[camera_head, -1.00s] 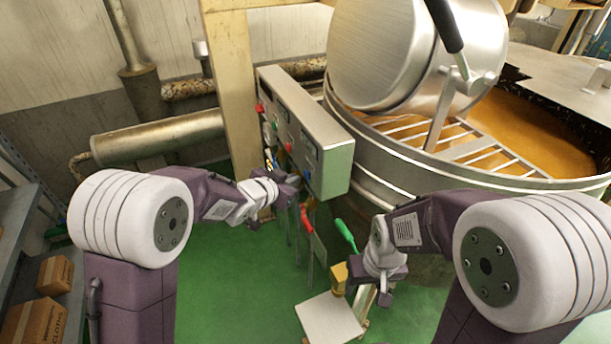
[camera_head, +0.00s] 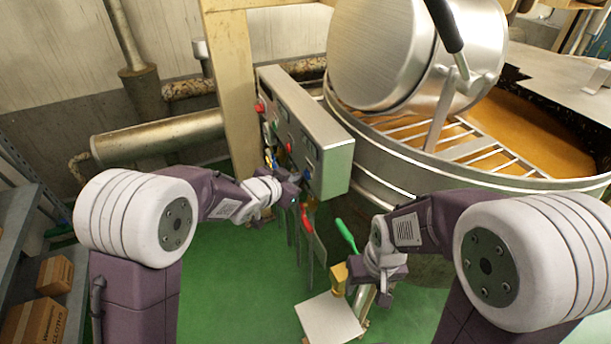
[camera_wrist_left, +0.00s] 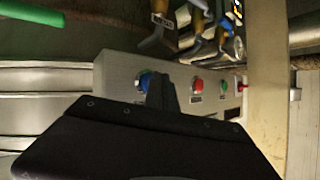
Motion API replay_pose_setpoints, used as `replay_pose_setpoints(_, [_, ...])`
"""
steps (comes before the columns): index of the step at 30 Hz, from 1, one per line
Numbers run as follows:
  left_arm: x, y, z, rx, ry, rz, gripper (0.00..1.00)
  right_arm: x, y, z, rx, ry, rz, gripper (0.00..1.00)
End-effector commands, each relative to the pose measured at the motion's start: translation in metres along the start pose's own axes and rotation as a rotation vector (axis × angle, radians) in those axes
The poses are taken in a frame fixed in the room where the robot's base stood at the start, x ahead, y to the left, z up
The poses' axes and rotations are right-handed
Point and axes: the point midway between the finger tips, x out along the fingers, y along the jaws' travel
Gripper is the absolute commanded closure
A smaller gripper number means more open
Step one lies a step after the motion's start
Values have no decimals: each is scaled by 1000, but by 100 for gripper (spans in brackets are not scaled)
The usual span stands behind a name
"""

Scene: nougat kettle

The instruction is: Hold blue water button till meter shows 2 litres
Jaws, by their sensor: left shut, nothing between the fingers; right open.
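The grey control box (camera_head: 312,125) stands beside the kettle; its button face shows edge-on in the head view. In the left wrist view the box (camera_wrist_left: 120,72) carries a blue button (camera_wrist_left: 146,78), a red button (camera_wrist_left: 197,84) and a green button (camera_wrist_left: 223,86). My left gripper (camera_head: 292,190) is shut and empty by the box's lower front end. In the left wrist view its fingertip (camera_wrist_left: 161,88) overlaps the blue button's edge; I cannot tell whether it touches. No meter reading is legible. My right gripper (camera_head: 385,278) is open, low near the small white-topped stand.
The kettle (camera_head: 400,165) with its raised lid is right of the box. Tools with coloured handles, including a green one (camera_head: 346,235), hang below the box. A white-topped stand (camera_head: 328,318) is at the front. Shelves with cartons (camera_head: 55,274) are at left.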

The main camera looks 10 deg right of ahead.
Motion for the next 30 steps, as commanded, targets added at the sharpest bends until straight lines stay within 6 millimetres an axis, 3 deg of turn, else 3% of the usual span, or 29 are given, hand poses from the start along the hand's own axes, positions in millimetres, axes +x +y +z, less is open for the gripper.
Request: replay_pose_setpoints(30, [7,5,-5,0,1,0,100,1,0,0,0,0,0,42])
